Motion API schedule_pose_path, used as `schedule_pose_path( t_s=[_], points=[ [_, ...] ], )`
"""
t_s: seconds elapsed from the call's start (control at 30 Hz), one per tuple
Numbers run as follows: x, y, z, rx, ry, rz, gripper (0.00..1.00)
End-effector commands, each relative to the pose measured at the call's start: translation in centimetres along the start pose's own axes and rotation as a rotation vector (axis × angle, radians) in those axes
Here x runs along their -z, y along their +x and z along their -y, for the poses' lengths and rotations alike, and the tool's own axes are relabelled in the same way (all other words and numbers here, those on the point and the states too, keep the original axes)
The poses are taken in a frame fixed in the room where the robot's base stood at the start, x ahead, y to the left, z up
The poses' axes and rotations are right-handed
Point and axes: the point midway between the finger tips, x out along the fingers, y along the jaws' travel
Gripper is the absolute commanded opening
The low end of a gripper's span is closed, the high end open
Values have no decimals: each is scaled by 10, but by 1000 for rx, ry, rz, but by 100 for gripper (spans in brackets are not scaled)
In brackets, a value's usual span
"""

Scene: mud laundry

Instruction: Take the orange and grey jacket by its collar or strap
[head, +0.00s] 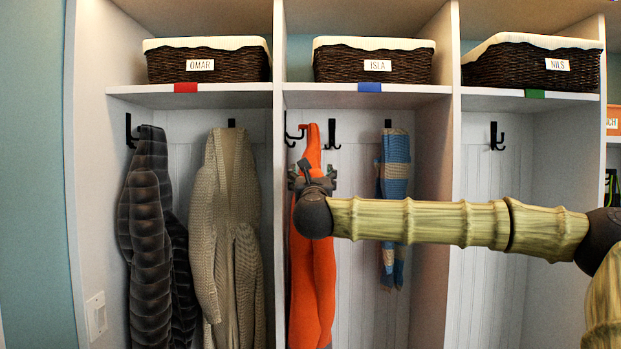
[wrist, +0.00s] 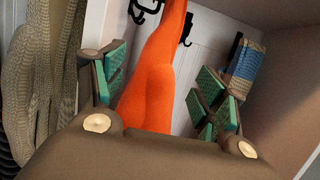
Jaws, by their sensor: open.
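The orange jacket (head: 318,270) hangs in the middle cubby, below the basket labelled ISLA, its narrow top beside the black hooks. My gripper (head: 312,174) is in front of its upper part and hides some of it. In the wrist view, the orange jacket (wrist: 158,85) runs up between the two spread, green-padded fingers of my gripper (wrist: 162,90). The fingers are open, one on each side of the cloth. I cannot tell whether they touch it. No grey part of the jacket is clear, and its collar or strap cannot be made out.
A blue striped scarf (head: 394,165) hangs to the right in the same cubby. A knit beige garment (head: 228,210) and a dark quilted jacket (head: 150,215) hang in the left cubby. A divider (head: 279,220) stands close on the left. The right cubby's hook (head: 496,137) is empty.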

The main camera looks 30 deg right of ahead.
Motion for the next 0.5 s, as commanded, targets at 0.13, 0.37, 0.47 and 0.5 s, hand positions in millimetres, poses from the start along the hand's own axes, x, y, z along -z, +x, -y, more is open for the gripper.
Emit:
schedule_pose_path(
  t_s=[0.13, 0.37, 0.47, 0.5],
  points=[
    [-4, 14, -1, 0, -3, -1, 71],
    [-4, 39, -1, -1, -5, -2, 71],
    [-4, 49, -2, -2, -5, -1, 71],
    [-4, 53, -2, -2, -5, -2, 71]
  ],
)
